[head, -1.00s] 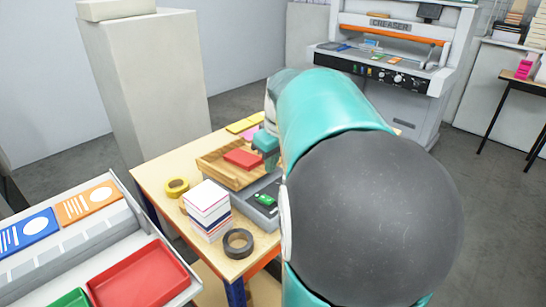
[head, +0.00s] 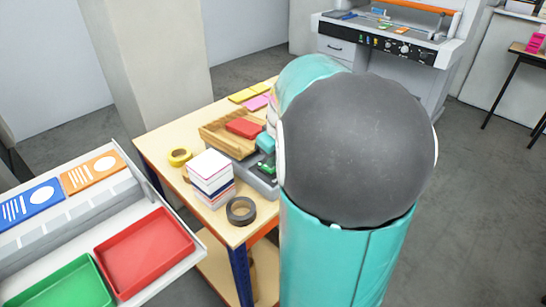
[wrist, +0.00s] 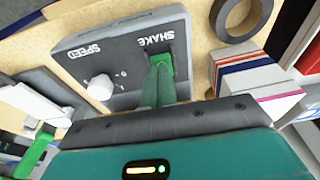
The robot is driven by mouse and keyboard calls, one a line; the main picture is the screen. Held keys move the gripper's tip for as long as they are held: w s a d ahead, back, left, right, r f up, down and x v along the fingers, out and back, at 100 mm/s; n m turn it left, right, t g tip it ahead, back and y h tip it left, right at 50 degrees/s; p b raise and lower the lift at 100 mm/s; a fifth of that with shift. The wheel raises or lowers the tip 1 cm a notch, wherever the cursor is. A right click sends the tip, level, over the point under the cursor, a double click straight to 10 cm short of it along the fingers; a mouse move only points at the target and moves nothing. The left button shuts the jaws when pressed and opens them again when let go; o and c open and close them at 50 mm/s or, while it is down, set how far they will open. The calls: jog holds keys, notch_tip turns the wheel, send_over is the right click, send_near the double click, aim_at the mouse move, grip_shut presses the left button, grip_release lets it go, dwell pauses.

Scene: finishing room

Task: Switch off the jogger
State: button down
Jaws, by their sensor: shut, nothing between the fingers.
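The jogger stands on the wooden table, with a slatted wooden tray (head: 213,136) on a grey base (head: 258,179). A red block (head: 244,127) lies in the tray. In the wrist view its grey control panel (wrist: 125,57) carries a green switch (wrist: 171,60) labelled SHAKE and a white knob (wrist: 99,87) labelled SPEED. My gripper (wrist: 159,68) is shut and empty, its fingertips right at the green switch. The fingers hide part of the switch. I cannot tell whether they touch it or which way it is set. In the head view my arm hides part of the jogger.
A bench with a red tray (head: 143,252) and a green tray (head: 65,284) stands at left. The creaser (head: 385,45) stands behind.

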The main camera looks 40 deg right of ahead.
jog(key=shift+s+f+t, duration=0.35)
jog(key=shift+f+t, duration=0.05)
jog(key=shift+t, duration=0.3)
jog(key=shift+w, duration=0.1)
jog(key=shift+w+r, duration=0.2)
jog(key=shift+w, duration=0.5)
jog(key=shift+r, duration=0.15)
